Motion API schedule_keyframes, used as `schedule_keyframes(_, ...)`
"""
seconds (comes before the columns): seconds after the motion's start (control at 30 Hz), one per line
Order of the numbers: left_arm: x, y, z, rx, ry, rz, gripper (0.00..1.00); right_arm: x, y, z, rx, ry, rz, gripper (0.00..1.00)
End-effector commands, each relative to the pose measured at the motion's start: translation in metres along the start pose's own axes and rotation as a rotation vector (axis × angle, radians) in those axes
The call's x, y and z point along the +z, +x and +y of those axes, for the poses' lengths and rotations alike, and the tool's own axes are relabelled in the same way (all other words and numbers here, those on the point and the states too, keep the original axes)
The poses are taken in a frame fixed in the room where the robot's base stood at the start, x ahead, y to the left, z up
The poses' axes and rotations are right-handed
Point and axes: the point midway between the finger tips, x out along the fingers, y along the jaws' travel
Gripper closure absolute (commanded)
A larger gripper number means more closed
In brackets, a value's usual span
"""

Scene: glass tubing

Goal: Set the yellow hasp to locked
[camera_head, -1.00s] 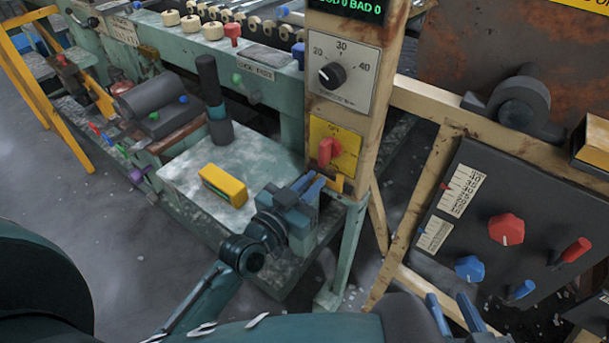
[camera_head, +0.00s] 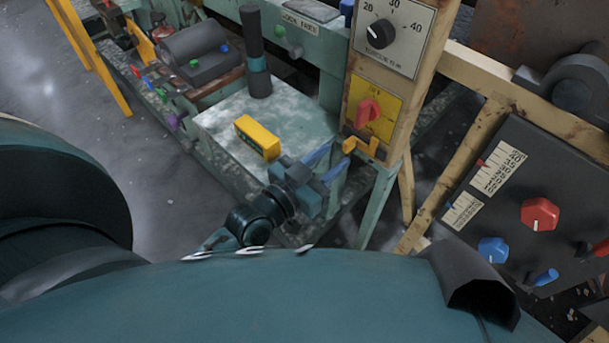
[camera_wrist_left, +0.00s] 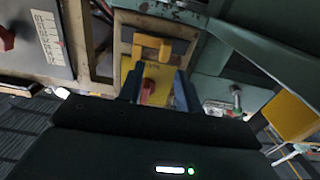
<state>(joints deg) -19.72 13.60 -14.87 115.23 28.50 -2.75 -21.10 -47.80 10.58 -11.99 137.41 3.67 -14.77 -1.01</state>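The yellow hasp (camera_head: 362,147) is a small orange-yellow bracket on the wooden post, just below a yellow plate (camera_head: 388,112) with a red knob (camera_head: 368,111). In the left wrist view the hasp (camera_wrist_left: 152,47) appears above the plate and red knob, beyond the fingertips. My left gripper (camera_head: 328,160) is to the left of the hasp in the head view, its blue fingers pointing towards the post. In the left wrist view the left gripper (camera_wrist_left: 157,86) has its fingers apart with nothing visible held between them. It looks apart from the hasp. My right gripper is out of view.
A yellow box (camera_head: 257,138) lies on the pale bench top (camera_head: 222,122) beside a dark upright cylinder (camera_head: 256,55). A dial panel (camera_head: 391,36) sits above the plate. A black panel (camera_head: 520,210) with red and blue knobs stands to the right.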

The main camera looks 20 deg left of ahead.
Motion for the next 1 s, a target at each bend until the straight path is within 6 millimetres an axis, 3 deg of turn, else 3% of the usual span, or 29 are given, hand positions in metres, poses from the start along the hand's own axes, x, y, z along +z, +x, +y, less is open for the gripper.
schedule_keyframes(0.2,0.001,-0.05,0.001,0.002,0.001,-0.005,0.65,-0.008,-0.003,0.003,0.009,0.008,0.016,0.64)
schedule_keyframes(0.4,0.0,-0.075,0.001,0.002,-0.001,-0.002,0.65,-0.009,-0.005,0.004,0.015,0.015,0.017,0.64)
schedule_keyframes(1.0,0.0,-0.082,0.001,0.001,-0.001,0.001,0.65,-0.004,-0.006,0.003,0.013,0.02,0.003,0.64)
